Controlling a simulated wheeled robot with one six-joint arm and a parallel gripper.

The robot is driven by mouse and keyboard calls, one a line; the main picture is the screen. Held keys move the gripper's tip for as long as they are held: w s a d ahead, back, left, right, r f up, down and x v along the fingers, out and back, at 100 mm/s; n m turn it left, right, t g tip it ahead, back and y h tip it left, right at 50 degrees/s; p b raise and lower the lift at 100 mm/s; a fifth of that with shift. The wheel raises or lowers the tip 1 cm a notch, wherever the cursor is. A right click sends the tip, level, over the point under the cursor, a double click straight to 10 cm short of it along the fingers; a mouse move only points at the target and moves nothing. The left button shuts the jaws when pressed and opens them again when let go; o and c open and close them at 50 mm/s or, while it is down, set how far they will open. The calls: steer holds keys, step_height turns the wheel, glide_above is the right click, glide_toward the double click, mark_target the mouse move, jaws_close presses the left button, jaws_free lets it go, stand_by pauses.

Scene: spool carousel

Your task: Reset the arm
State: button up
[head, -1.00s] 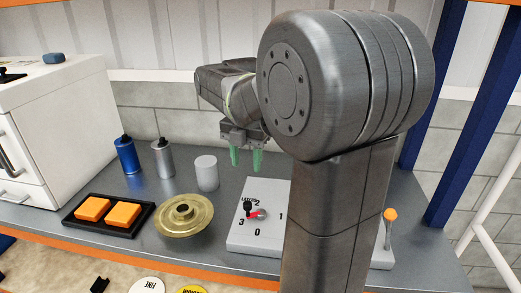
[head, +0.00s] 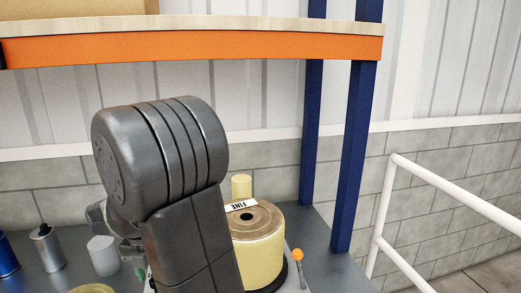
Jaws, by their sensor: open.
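My gripper (head: 140,271) is low in the head view, mostly hidden behind my own dark grey arm. One green fingertip shows, and the jaws are open above the grey bench (head: 325,268). I see nothing held between them, though the arm hides part of that space. The arm stands bent in the left middle of the view.
A cream spool (head: 258,258) labelled FINE stands right of my arm, partly hidden by it. An orange-knobbed lever (head: 297,256) is beside it. A white cylinder (head: 103,256), a grey bottle (head: 47,248) and a blue bottle (head: 7,258) stand left. An orange-edged shelf (head: 200,49) hangs above.

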steer(key=shift+f, duration=0.6)
steer(key=shift+r, duration=0.15)
step_height(320, 180, up, 13)
step_height(320, 180, down, 14)
steer(key=shift+r, duration=0.25)
steer(key=shift+w+a+r+m, duration=0.1)
steer(key=shift+w+a+m, duration=0.05)
steer(key=shift+m, duration=0.35)
steer(key=m, duration=0.2)
steer(key=w+m, duration=0.1)
steer(key=m, duration=0.1)
steer(key=shift+w+a+r, duration=0.1)
steer(key=shift+a, duration=0.2)
